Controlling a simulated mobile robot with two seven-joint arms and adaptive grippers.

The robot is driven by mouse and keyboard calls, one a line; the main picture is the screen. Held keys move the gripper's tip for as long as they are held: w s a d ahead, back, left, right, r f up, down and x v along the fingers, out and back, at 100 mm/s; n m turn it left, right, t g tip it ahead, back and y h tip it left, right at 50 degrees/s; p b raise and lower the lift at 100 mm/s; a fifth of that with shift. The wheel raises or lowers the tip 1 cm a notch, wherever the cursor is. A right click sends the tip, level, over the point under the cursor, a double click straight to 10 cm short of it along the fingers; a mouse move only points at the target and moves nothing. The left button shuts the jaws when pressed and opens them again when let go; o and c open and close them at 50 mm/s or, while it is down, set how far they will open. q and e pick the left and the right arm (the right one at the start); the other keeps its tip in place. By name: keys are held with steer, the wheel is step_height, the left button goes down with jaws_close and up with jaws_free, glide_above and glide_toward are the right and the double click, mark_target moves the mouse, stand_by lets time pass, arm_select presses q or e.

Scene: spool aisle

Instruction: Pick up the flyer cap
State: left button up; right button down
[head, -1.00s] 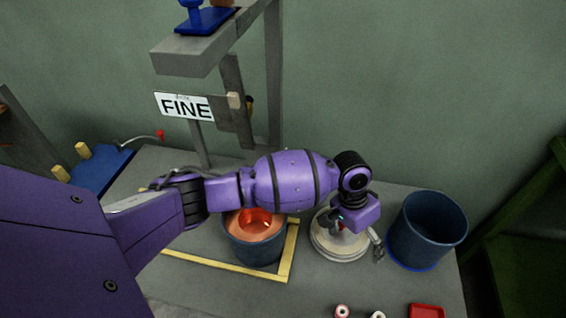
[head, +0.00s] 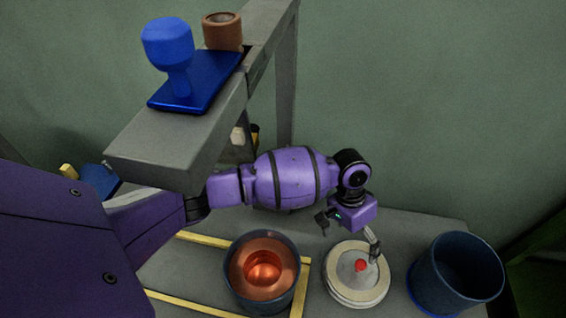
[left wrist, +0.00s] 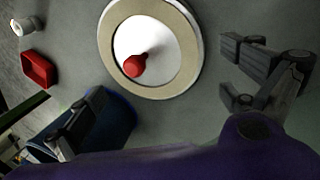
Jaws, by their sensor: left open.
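The flyer cap looks to be the round white disc with a beige rim and a red knob (head: 361,265), lying on the grey table (head: 400,228). It also shows in the left wrist view (left wrist: 150,40), top middle, with the red knob toward the camera. My left gripper (head: 349,238) is open and empty, with its fingers spread apart above the cap's back edge. In the left wrist view the open fingers (left wrist: 165,75) stand on either side of the cap, apart from it. My right gripper is not in view.
A dark blue pot (head: 236,290) with copper inside stands left of the cap, within yellow tape lines (head: 190,303). An empty dark blue bin (head: 466,290) stands to the right. A grey overhead beam (head: 170,150) carries a blue stand (head: 190,90). A red tray (left wrist: 38,70) lies nearby.

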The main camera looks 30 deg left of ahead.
mark_target(352, 262)
arm_select(q)
steer(key=shift+x, duration=0.85)
steer(key=b+x, duration=0.1)
steer(key=x, duration=0.4)
steer(key=shift+s+a, duration=0.15)
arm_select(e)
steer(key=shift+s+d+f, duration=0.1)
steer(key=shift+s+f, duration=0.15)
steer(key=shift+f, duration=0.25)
arm_select(q)
steer(key=c, duration=1.2)
steer(key=shift+o, duration=0.2)
steer(key=shift+r, duration=0.1)
step_height(352, 262, up, 10)
steer(key=p, duration=0.2)
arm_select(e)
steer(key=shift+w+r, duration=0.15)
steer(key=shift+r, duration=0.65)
